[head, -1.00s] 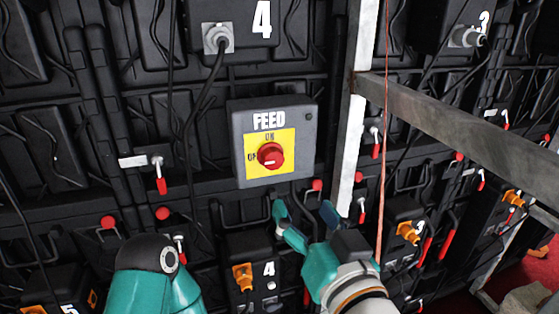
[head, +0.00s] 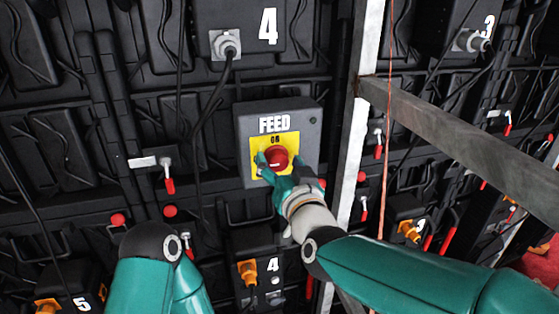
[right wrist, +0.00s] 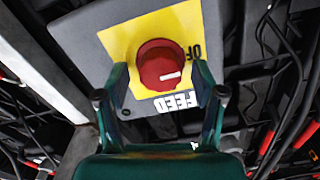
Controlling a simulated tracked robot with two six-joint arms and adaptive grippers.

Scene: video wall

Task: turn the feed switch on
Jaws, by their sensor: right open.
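The feed switch is a red round knob (head: 277,158) on a yellow plate (head: 257,146) of a grey box marked FEED (head: 308,120). In the right wrist view the knob (right wrist: 160,66) has a white mark on its lower right part. My right gripper (head: 279,166) is at the knob in the head view. In the right wrist view the right gripper (right wrist: 160,85) is open, its fingers on either side of the knob's lower part. I cannot tell whether they touch it. The ON label is partly hidden. My left gripper is out of view; only my left arm shows.
A grey metal bar (head: 460,140) and a white upright post (head: 358,130) stand right of the box. A thin orange cord (head: 387,120) hangs beside the post. Black panels with cables and red-handled latches (head: 169,182) surround the box.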

